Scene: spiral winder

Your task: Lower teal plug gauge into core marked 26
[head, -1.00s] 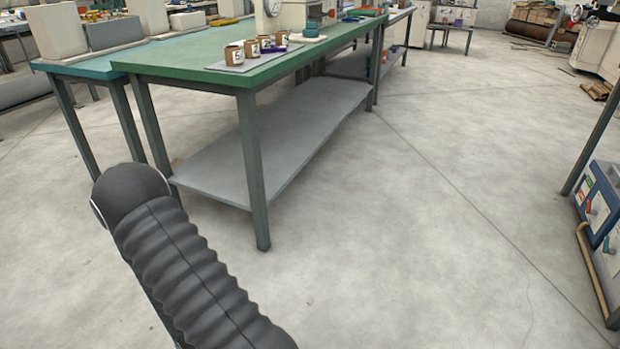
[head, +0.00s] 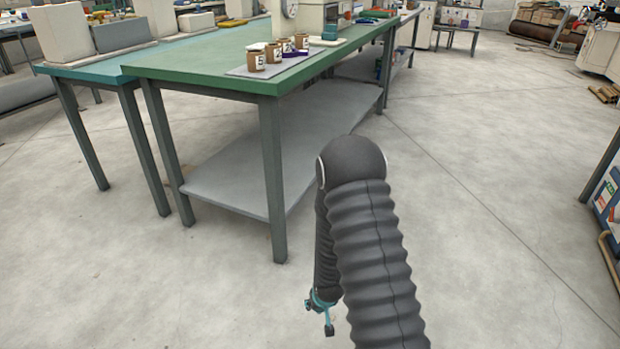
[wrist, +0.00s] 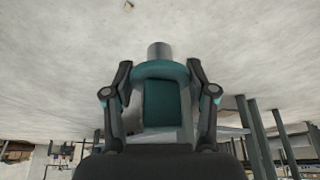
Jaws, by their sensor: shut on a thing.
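In the wrist view my gripper (wrist: 161,72) is shut on the teal plug gauge (wrist: 163,103), with one dark finger on each side of its teal body. A wide teal collar and a short grey cylinder (wrist: 159,50) stick out past the fingers. In the head view my arm hangs low over the floor in front of the bench, its teal-marked end partly hidden behind a ribbed sleeve. Several brown cores with white labels, among them a front one (head: 257,61), stand in a row on a grey mat (head: 238,71). Their labels are too small to read surely.
The mat lies near the front corner of a green-topped bench (head: 190,62) with a grey lower shelf (head: 235,184). Open concrete floor lies right of the bench.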

